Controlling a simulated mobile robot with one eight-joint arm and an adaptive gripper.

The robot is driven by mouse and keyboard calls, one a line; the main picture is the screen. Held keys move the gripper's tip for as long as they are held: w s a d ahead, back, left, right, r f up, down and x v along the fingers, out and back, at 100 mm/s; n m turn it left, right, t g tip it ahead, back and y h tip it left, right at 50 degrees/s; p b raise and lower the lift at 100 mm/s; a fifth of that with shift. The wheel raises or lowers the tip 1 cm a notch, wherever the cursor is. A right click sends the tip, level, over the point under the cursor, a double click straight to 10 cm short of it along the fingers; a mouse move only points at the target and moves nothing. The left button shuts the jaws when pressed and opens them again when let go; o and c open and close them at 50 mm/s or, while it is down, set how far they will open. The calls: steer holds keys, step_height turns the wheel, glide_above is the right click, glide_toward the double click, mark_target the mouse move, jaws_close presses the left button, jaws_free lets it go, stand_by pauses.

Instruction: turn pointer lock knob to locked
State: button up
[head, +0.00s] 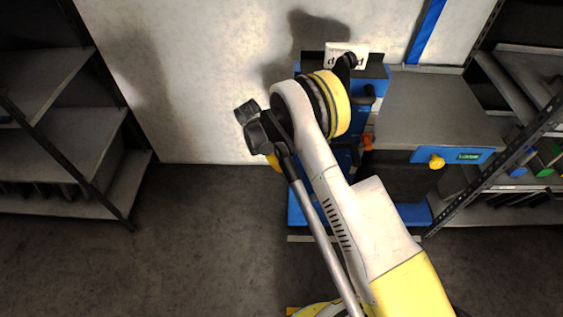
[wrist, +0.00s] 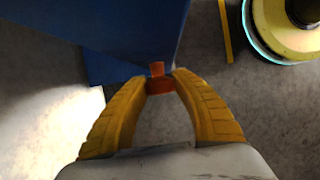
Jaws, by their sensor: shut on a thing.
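In the wrist view, my gripper (wrist: 160,82) has its two yellow fingers closed around a small red-orange knob (wrist: 157,70) at the edge of a blue housing (wrist: 125,28). The fingertips touch its sides, and its upper part sticks out beyond them. In the head view, my arm hides most of the gripper and the grip. A red-orange part (head: 368,141) shows just right of the arm; I cannot tell if it is the held one. A yellow knob (head: 437,162) sits on a blue panel (head: 470,155) beside a small green label (head: 468,156). The held knob's pointer direction is unclear.
The blue machine (head: 296,212) stands against a pale wall (head: 190,80), with a grey worktop (head: 430,100) at its right. Shelves stand at the left (head: 70,150) and right (head: 515,85). The floor (head: 190,240) at the left is clear.

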steer(key=shift+t, duration=0.3)
steer(key=t, duration=0.2)
steer(key=shift+s+a+m+t, duration=0.1)
steer(key=shift+s+m+t, duration=0.05)
steer(key=shift+m+t, duration=0.55)
steer(key=shift+t, duration=1.5)
steer(key=o, duration=1.2)
steer(key=shift+o, duration=0.2)
steer(key=v, duration=1.2)
steer(key=shift+a+f, duration=0.15)
steer(key=shift+a, duration=0.1)
